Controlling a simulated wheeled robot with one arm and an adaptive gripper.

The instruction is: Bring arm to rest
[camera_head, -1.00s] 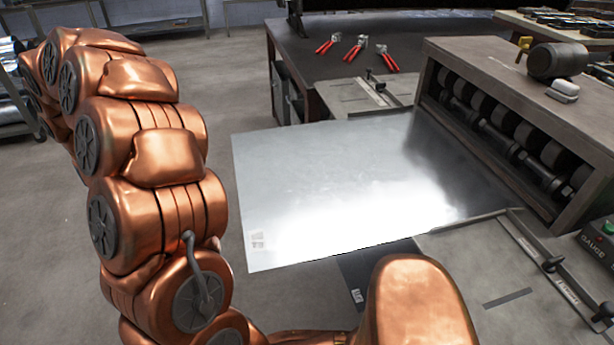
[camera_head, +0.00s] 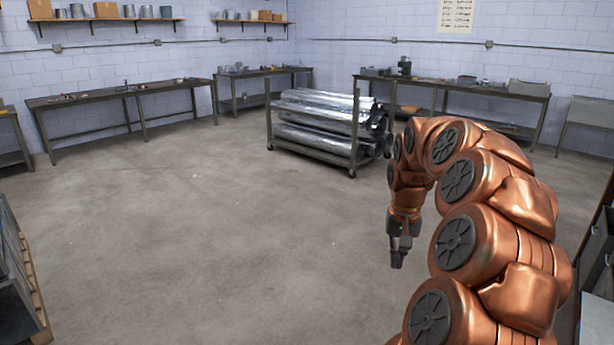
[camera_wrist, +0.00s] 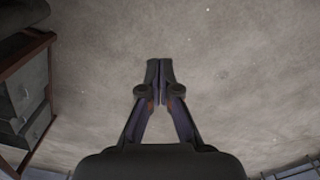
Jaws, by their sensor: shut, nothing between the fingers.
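My copper arm curves up and over on the right side of the head view, its end bent downward. My gripper (camera_head: 398,258) hangs from it, pointing down over bare concrete floor. In the wrist view my gripper (camera_wrist: 159,75) has its two dark fingers together at the tips, with nothing between them. It touches nothing; only floor shows beyond the fingertips.
A wheeled rack of shiny metal rolls (camera_head: 318,125) stands behind the arm. Workbenches (camera_head: 125,102) line the walls. A dark drawer cabinet (camera_wrist: 26,95) is at the left of the wrist view. The floor (camera_head: 200,220) at centre is clear.

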